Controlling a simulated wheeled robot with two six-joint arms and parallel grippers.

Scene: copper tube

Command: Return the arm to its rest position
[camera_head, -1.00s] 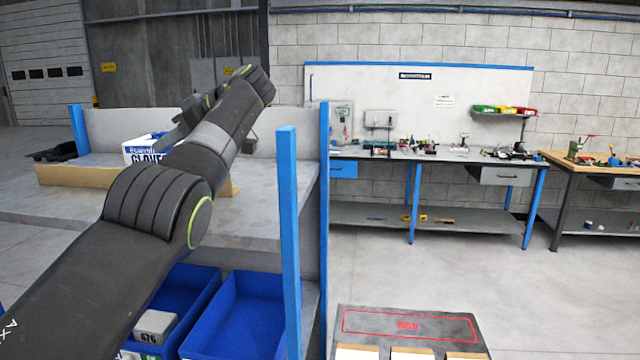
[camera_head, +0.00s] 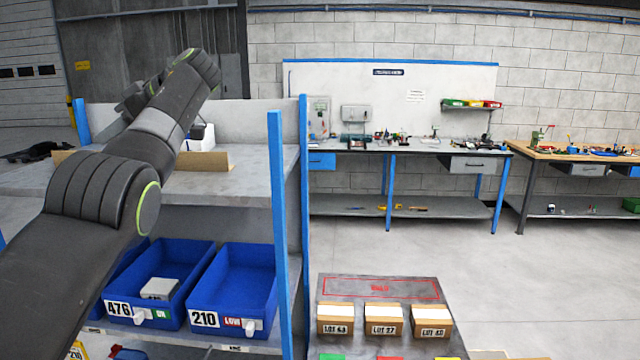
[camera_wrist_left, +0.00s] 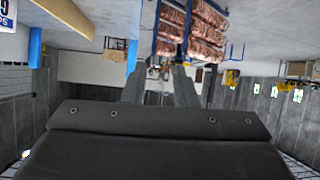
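My left arm enters the head view from the left, bent upward in front of a shelf rack. Its left gripper (camera_head: 128,103) is partly hidden behind the forearm, above the rack's upper shelf. In the left wrist view the two fingers of the left gripper (camera_wrist_left: 160,85) are apart with nothing between them. My right arm and right gripper are not in view.
The rack has a blue post (camera_head: 280,230) close to my arm. Blue bins (camera_head: 240,285) stand on its lower shelf; one holds a grey box (camera_head: 160,288). Small cartons (camera_head: 384,322) stand on a dark mat. A workbench (camera_head: 400,150) is at the back. Open floor lies right.

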